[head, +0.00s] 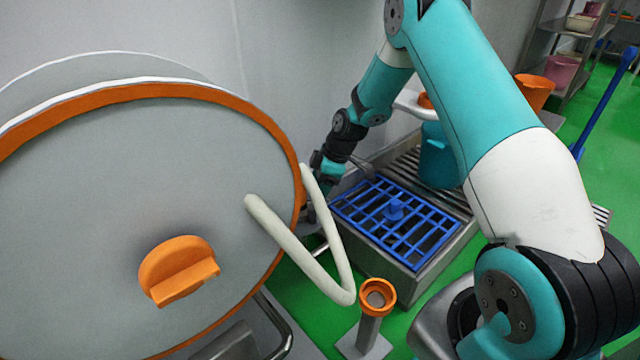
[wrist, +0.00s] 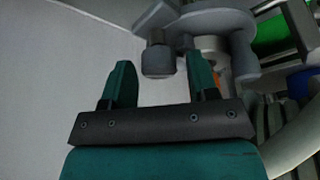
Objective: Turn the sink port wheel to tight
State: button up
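A grey metal fitting with a round flange (wrist: 225,28) shows at the top of the wrist view; it may be the port wheel, but I cannot tell its setting. A short grey knob (wrist: 158,59) hangs from its left part, in line with the gap between my fingertips. My gripper (wrist: 160,85) has its two teal fingers apart with nothing held between them. I cannot tell whether a finger touches the fitting. In the head view my gripper (head: 318,190) is small and partly hidden behind the big disc's edge, left of the sink (head: 415,275). The wheel is not clearly visible there.
A large grey disc with an orange rim (head: 290,165), orange knob (head: 178,270) and pale bent handle (head: 325,280) fills the left. A blue grid (head: 350,208) lies on the sink. An orange-topped stand (head: 378,295) is in front. A wall (wrist: 45,70) is close to my gripper's left.

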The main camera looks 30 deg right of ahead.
jog(key=c, duration=0.7)
jog(key=shift+r+m+p, duration=0.1)
jog(key=shift+m+p, duration=0.2)
jog(key=shift+p, duration=0.05)
jog(key=shift+a+r+m+t+h+p, duration=0.1)
jog(key=shift+m+t+h+p, duration=0.25)
jog(key=shift+m+p, duration=0.5)
jog(key=shift+s+m+t+h+p, duration=0.1)
jog(key=shift+m+t+h+p, duration=0.3)
jog(key=shift+m+p, duration=1.2)
jog(key=shift+f+m, duration=0.2)
jog(key=shift+m, duration=0.05)
jog(key=o, duration=0.9)
